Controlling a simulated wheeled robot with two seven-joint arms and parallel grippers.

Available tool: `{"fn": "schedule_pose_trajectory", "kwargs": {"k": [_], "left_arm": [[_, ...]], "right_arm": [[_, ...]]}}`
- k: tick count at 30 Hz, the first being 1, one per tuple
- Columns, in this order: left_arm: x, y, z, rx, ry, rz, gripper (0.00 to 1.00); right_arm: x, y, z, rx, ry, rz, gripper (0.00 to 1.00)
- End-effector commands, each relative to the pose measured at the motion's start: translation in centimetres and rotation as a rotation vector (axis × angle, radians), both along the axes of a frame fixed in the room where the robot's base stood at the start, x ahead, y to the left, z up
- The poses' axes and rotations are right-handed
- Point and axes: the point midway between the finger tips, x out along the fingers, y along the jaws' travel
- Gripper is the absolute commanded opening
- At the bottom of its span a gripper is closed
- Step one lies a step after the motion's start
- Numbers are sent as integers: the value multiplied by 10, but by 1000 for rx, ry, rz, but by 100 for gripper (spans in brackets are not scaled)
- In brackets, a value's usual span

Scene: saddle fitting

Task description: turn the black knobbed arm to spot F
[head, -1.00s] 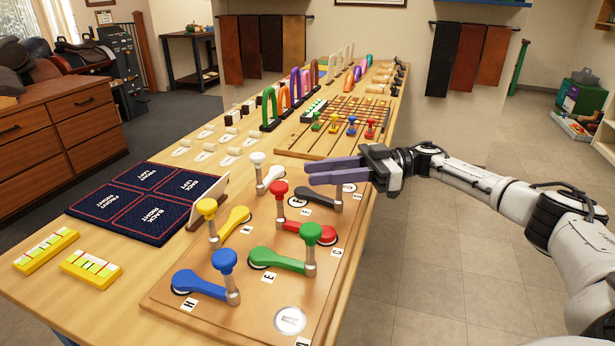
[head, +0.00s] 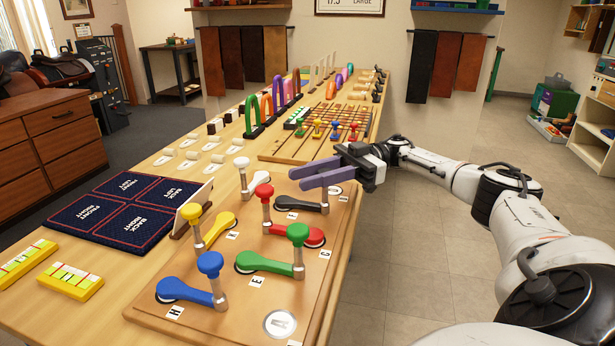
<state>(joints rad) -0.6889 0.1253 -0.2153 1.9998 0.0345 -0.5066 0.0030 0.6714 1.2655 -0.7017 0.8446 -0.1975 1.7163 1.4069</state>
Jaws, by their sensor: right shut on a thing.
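The black knobbed arm (head: 302,204) lies near the far right corner of the wooden board (head: 225,322), its pivot to the left and its post to the right. My right gripper (head: 312,179) reaches in from the right with purple fingers at the top of that post. It is shut on the black arm's knob, which the fingers hide. Small white letter cards (head: 257,282) lie by the arms. I cannot make out which spot is F. My left gripper is out of view.
On the same board stand knobbed arms in white (head: 254,182), red (head: 295,232), yellow (head: 214,231), green (head: 270,263) and blue (head: 188,291). The red one is closest to the black arm. A silver disc (head: 280,323) sits at the near edge.

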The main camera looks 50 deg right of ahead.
Motion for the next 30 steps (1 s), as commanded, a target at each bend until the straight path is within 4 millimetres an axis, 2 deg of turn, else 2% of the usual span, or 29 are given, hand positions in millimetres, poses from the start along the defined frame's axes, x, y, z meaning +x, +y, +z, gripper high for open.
{"fn": "schedule_pose_trajectory", "kwargs": {"k": [1, 3, 14, 17, 24, 30], "left_arm": [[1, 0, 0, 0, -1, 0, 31], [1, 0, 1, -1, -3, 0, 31], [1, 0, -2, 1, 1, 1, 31], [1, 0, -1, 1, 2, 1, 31], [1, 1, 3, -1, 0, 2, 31], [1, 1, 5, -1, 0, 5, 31]], "right_arm": [[0, 1, 0, 2, -1, 4, 32], [0, 1, 0, 1, 0, 4, 44], [0, 0, 4, 0, 0, 1, 44], [0, 0, 16, -2, -2, 2, 44], [0, 1, 64, -2, -5, 2, 44], [0, 1, 92, 0, -3, 2, 44]]}}
